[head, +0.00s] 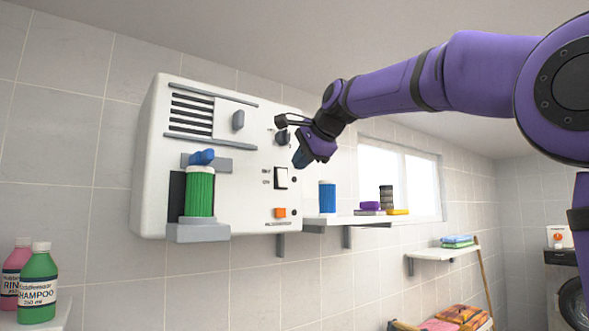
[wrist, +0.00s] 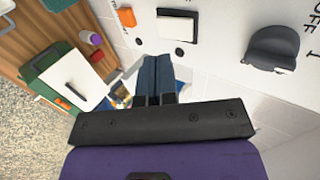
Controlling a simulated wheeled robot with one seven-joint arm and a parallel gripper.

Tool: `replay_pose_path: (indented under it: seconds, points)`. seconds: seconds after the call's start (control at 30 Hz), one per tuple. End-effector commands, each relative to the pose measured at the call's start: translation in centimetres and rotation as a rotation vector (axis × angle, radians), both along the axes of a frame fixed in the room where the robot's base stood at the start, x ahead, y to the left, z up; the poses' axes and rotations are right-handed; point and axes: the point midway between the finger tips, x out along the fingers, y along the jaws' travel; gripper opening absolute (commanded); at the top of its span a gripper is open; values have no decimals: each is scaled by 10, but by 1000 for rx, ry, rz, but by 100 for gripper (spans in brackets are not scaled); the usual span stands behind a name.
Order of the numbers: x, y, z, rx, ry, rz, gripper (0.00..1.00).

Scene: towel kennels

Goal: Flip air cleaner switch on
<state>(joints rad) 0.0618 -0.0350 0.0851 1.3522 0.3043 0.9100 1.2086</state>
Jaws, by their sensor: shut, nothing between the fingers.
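The white air cleaner (head: 150,150) hangs on the tiled wall in the head view. Its front carries a white rocker switch (head: 281,178) in a dark frame, with small ON and OFF lettering to its left. The rocker also shows in the wrist view (wrist: 177,26); I cannot tell which way it is tipped. A dark knob (wrist: 275,50) with OFF lettering beside it is at the right of the wrist view. My gripper (head: 302,158) is shut and empty, near the panel's right side, above and right of the rocker. Its closed fingertips (wrist: 155,62) appear apart from the rocker.
A green ribbed canister (head: 200,190) sits in a grey holder on the air cleaner's left. An orange button (head: 280,213) is below the rocker. A wall shelf (head: 335,219) with a blue container (head: 327,198) lies to the right.

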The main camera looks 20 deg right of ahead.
Motion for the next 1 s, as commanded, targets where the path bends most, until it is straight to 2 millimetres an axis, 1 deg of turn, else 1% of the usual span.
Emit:
replay_pose_path:
  seconds: [0.2,0.4,0.6,1.0]
  points:
    - [-31,-11,23,0,0,-1,0]
    - [-54,-18,40,0,1,-1,0]
    - [-63,-21,47,0,4,0,0]
    - [-65,-22,47,0,4,-1,0]
